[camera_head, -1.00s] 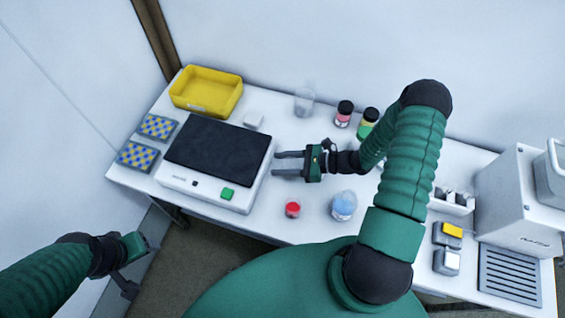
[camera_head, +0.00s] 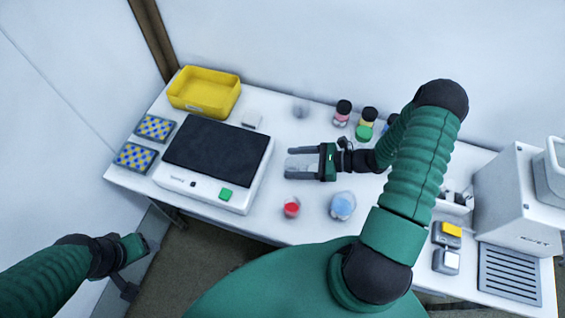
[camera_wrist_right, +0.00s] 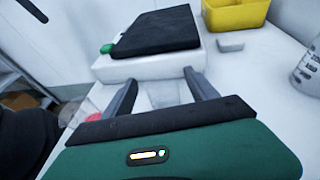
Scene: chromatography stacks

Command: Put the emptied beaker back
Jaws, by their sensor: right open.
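My right gripper (camera_head: 287,164) is open in the head view, level above the table to the right of the balance. In the right wrist view its two fingers (camera_wrist_right: 160,85) stand apart. A faint clear shape (camera_wrist_right: 163,94) shows between them; I cannot tell whether it is the beaker or whether it is touched. A clear glass vessel with printed marks (camera_wrist_right: 307,66) stands at the right edge of the wrist view. In the head view a faint, blurred clear vessel (camera_head: 300,108) stands at the back. My left gripper (camera_head: 142,255) is off the table's front left; its jaws are unclear.
The balance (camera_head: 234,195) with a dark top is left of my right gripper. A yellow tray (camera_head: 236,96) is behind it. A red-capped vial (camera_head: 291,207) and a blue bottle (camera_head: 342,206) stand in front. Dark-capped jars (camera_head: 343,108) stand behind. A white machine (camera_head: 515,205) is at right.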

